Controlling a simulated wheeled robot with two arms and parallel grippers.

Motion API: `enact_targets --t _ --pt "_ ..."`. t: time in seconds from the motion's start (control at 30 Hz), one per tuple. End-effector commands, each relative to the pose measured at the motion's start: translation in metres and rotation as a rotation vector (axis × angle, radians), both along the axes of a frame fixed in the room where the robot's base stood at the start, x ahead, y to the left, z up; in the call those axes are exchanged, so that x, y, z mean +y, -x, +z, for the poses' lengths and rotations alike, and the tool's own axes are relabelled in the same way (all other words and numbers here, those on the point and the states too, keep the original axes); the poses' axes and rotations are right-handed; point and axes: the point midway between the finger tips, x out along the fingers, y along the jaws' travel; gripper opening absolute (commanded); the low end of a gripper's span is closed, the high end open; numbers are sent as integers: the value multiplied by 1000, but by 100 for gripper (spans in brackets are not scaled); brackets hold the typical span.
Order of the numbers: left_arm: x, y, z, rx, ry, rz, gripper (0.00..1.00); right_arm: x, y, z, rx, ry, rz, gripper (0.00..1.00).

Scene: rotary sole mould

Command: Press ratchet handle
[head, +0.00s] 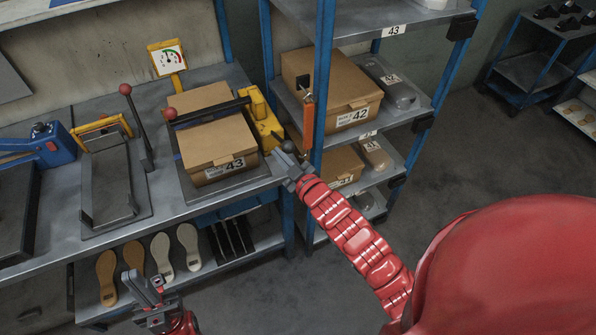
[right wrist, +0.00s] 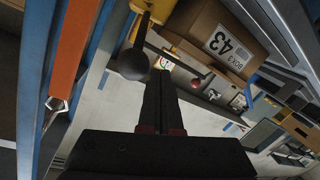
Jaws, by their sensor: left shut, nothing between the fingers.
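The ratchet handle (head: 288,146) is a dark lever with a round black knob, coming off the yellow clamp body (head: 263,118) at the right end of the bench. In the right wrist view the knob (right wrist: 134,63) is large, just left of the fingertips. My right gripper (head: 285,163) is shut and empty beside the knob; whether they touch cannot be told. Its fingers (right wrist: 161,85) lie together in the wrist view. My left gripper (head: 142,286) is shut and empty, low in front of the bench. A box marked 43 (head: 218,150) sits in the clamp under a black bar.
A blue shelf post (head: 320,90) with an orange hanging tool (head: 308,120) stands close right of my right gripper. Boxes fill the shelves behind. A red-knobbed lever (head: 126,90) and pressure gauge (head: 168,56) stand left. Soles (head: 160,255) lie below. Floor at right is clear.

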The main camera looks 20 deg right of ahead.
Motion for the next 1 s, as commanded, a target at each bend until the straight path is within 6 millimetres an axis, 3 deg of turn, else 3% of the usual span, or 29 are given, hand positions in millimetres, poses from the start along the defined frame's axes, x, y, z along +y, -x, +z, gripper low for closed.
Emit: enact_targets --t 0.03,0.2,0.4,0.63,1.0 --pt "0 0 -5 0 0 0 0 -6 14 -4 1 4 -6 0" --pt "0 0 -9 0 0 0 0 -12 51 -2 3 2 -5 0" --pt "0 0 -6 0 0 0 0 -17 79 2 2 3 -4 0" --pt "0 0 -4 0 0 0 0 -19 95 4 -1 1 -2 0" --pt "0 0 -4 0 0 0 0 -19 98 4 -3 -1 1 0"
